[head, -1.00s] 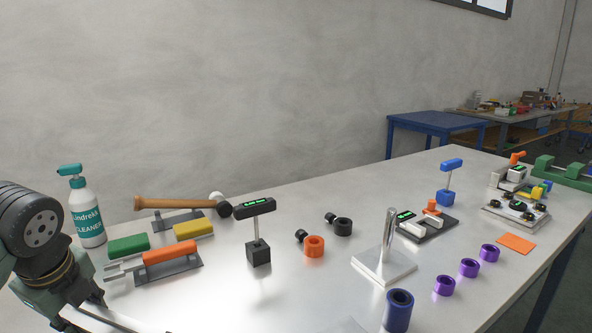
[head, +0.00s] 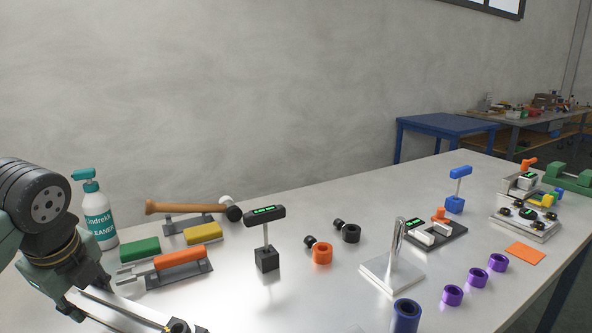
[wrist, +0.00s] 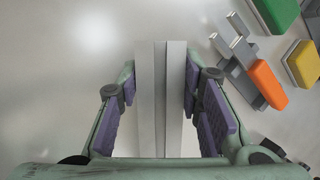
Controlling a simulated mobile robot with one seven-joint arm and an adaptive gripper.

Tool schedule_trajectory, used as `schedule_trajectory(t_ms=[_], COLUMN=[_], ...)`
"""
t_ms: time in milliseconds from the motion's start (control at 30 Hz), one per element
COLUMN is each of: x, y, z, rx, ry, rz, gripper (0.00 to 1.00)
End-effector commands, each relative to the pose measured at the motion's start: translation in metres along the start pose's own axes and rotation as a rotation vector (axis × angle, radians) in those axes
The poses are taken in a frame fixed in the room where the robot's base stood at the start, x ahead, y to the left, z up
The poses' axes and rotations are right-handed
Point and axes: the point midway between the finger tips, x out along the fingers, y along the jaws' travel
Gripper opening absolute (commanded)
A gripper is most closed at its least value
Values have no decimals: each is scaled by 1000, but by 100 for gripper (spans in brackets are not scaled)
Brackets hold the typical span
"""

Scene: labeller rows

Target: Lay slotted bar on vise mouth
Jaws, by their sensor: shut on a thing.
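The slotted bar (wrist: 146,100) is a long pale grey bar with a groove along its length. My gripper (wrist: 162,72) is shut on it, with purple-padded fingers on both sides. In the head view the bar (head: 125,310) shows at the bottom left, above the table's near edge, partly cut off by the frame. A green fixture with two raised blocks (head: 571,178) stands at the far right end of the table and looks like the vise. It is cut off by the frame, and its mouth is only partly visible. The bar is far from it.

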Motion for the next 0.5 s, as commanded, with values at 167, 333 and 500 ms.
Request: schedule_trajectory(t_ms=[167,333,500], x=[-12,-21,-31], y=[-4,-6,-9], z=[3,6,9], rx=[-1,-1,-1], ry=[0,0,-1], rz=[-1,-1,-1], gripper=[0,0,0])
